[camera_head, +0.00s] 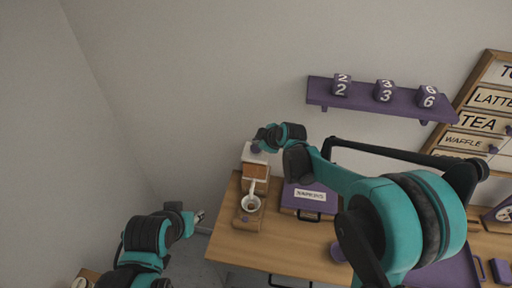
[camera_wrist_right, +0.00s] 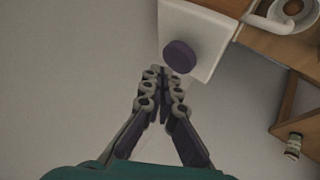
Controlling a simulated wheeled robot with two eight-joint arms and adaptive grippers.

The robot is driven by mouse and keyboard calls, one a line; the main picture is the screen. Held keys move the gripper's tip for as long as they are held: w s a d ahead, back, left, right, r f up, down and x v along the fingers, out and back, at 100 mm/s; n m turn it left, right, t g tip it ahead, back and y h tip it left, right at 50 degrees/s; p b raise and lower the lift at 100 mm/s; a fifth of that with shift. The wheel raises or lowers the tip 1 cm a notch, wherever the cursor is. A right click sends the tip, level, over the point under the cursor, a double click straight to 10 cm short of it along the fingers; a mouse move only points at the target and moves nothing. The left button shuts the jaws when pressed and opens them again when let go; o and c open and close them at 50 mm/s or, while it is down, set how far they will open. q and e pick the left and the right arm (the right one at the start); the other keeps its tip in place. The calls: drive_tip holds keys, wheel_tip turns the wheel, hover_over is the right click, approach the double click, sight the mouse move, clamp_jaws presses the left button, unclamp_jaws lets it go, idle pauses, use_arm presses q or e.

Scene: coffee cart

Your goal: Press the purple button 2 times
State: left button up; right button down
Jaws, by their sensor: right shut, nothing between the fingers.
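The purple button (camera_wrist_right: 179,57) is a round knob on the white housing (camera_wrist_right: 199,33) of a coffee machine. In the head view the machine (camera_head: 256,172) stands at the left end of the wooden counter, with a white cup-like part (camera_head: 251,203) low on it. My right gripper (camera_wrist_right: 161,72) is shut and empty, its fingertips close beside the button in the wrist view; I cannot tell if they touch. In the head view the right gripper (camera_head: 259,145) is at the top of the machine. My left gripper (camera_head: 199,216) is left of the counter, its opening unclear.
A purple labelled box (camera_head: 309,199) stands right of the machine on the counter (camera_head: 262,252). A purple shelf (camera_head: 368,98) with numbered blocks and a menu board (camera_head: 480,113) are on the wall. My right arm crosses over the counter.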

sight(257, 149)
drive_tip(key=shift+f, duration=0.2)
drive_tip(key=shift+f+b, duration=0.25)
drive_tip(key=shift+b, duration=0.2)
drive_tip(key=shift+f+b, duration=0.7)
drive_tip(key=shift+f, duration=0.1)
idle(0.6)
idle(0.4)
drive_tip(key=shift+r+p, duration=0.85)
drive_tip(key=shift+r, duration=0.4)
drive_tip(key=shift+r+p, duration=1.75)
drive_tip(key=shift+r, duration=0.8)
drive_tip(key=shift+f, duration=0.1)
